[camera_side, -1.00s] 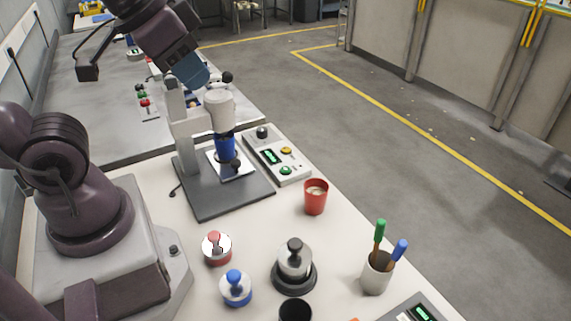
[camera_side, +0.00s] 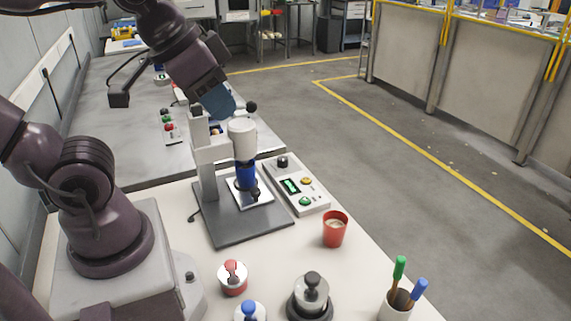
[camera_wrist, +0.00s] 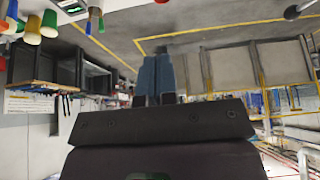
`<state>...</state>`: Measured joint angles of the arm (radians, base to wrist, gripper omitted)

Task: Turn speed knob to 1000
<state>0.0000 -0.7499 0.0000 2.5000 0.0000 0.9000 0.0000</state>
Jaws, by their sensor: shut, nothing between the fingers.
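A black knob (camera_side: 283,160) sits at the far end of the grey control box (camera_side: 319,206), right of the stand. The box also has a green-lit display (camera_side: 291,185), a yellow button (camera_side: 306,181) and a green button (camera_side: 305,201). The display digits and knob marking are too small to read. My gripper (camera_side: 222,108) has blue fingers, which are shut and empty. It is up behind the stand's head, left of the knob and apart from it. In the wrist view the fingers (camera_wrist: 157,75) are together; the knob cannot be made out there.
A stand (camera_side: 222,228) with a white and blue upright tool (camera_side: 243,140) and a black-balled lever (camera_side: 251,107) is between my gripper and the box. A red cup (camera_side: 334,231), a red-topped pot (camera_side: 232,277) and a pen cup (camera_side: 397,306) are nearer the camera.

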